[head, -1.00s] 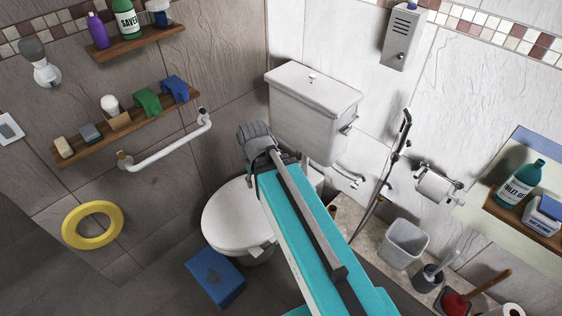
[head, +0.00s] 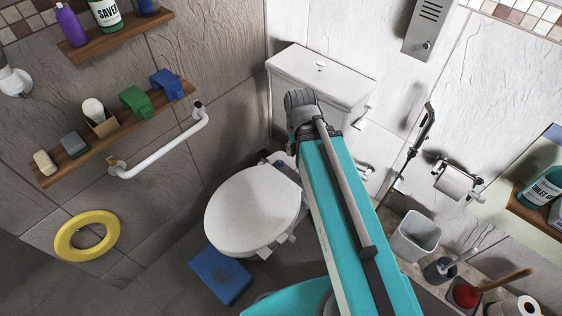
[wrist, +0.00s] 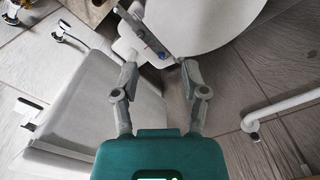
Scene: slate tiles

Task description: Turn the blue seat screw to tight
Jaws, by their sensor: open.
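The blue seat screw (wrist: 163,56) shows as a small blue spot in the wrist view, at the hinge end of the white toilet seat (wrist: 215,22). It lies ahead of my gripper (wrist: 160,64), between the two grey fingers as seen from the wrist. The fingers are spread apart with nothing between them. I cannot tell the gap from fingertips to screw, or how far the screw is turned. In the head view the closed white toilet seat (head: 250,210) is plain, but my arm covers much of the hinge area.
The cistern (head: 320,82) stands behind the seat. A white grab bar (head: 160,148) is on the left wall, under a wooden shelf (head: 112,140). A blue box (head: 220,277) sits on the floor in front of the toilet. A grey bin (head: 415,236) stands to the right.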

